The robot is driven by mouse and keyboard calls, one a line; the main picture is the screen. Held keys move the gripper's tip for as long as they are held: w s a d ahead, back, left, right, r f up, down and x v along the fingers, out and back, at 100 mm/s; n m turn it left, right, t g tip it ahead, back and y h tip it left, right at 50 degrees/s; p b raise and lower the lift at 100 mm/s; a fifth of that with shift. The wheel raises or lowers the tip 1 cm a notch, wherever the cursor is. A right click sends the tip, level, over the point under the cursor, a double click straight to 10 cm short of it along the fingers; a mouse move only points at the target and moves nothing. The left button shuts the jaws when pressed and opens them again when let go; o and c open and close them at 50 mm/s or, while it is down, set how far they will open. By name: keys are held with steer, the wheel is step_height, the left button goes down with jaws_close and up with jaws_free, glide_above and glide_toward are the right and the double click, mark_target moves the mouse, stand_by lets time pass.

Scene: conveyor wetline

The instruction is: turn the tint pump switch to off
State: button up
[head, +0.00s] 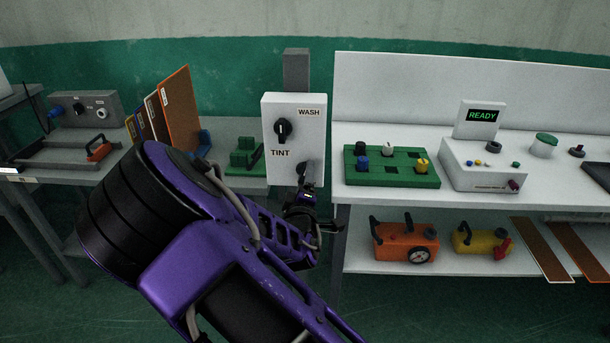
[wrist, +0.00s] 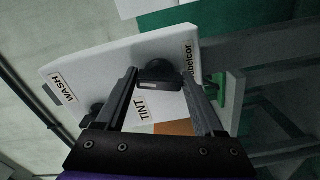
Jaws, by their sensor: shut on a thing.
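A white switch box (head: 312,140) carries two black rotary knobs, labelled WASH above and TINT below. The WASH knob (head: 282,131) has its white mark about upright; it is partly hidden in the wrist view (wrist: 97,108). The tint pump switch (wrist: 158,70) is the lower knob, with a pale mark on its face. In the head view my gripper (head: 304,192) is in front of the box's lower part and partly covers this knob. In the wrist view my gripper (wrist: 160,76) has one finger on each side of the tint knob, shut on it.
To the right a white bench holds a green tray (head: 390,180) of coloured knobs and a READY device (head: 480,165). An orange unit (head: 404,240) sits on the shelf below. To the left are leaning panels (head: 178,110) and a grey control box (head: 87,108).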

steer(key=n+p, duration=0.1)
steer(key=n, duration=0.2)
steer(key=shift+n, duration=0.3)
steer(key=shift+d, duration=0.1)
stand_by(0.4)
steer(key=o, duration=1.4)
steer(key=shift+r, duration=0.1)
steer(key=shift+s, duration=0.2)
